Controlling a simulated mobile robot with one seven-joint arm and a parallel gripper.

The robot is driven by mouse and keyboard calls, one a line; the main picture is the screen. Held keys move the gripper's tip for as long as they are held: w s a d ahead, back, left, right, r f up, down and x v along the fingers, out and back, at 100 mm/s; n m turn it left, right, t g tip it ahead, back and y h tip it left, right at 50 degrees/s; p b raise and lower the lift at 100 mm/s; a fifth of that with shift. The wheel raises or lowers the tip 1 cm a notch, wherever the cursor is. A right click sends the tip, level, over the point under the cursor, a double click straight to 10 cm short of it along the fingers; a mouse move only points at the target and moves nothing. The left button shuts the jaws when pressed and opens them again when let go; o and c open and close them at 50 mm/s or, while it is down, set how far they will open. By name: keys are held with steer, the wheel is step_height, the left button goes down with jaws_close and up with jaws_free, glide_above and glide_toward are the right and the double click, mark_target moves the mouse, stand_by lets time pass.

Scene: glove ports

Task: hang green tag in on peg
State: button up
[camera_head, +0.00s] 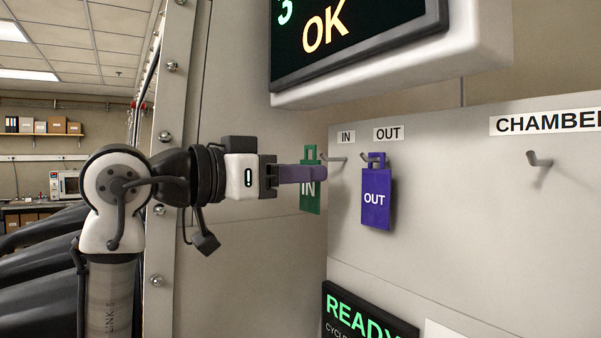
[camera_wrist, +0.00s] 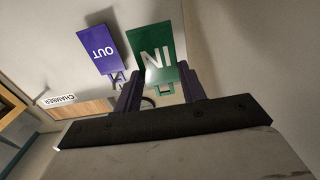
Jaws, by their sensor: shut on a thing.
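The green tag (camera_head: 310,201), marked IN, hangs upright in my gripper (camera_head: 318,174) at the left edge of the panel. My gripper is shut on the tag's upper part, below its loop. In the wrist view the green tag (camera_wrist: 160,50) appears upside down between the two fingers of my gripper (camera_wrist: 161,75). The IN peg (camera_head: 336,159) sticks out of the panel under the IN label, just right of the tag's loop. I cannot tell whether the peg passes through the loop.
A purple OUT tag (camera_head: 376,205) hangs on the OUT peg (camera_head: 370,157), close on the right; it also shows in the wrist view (camera_wrist: 103,51). An empty peg (camera_head: 540,160) sits under the CHAMBER label. A screen (camera_head: 345,35) overhangs above, and a READY display (camera_head: 362,315) is below.

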steer(key=shift+v, duration=2.95)
steer(key=shift+r, duration=0.1)
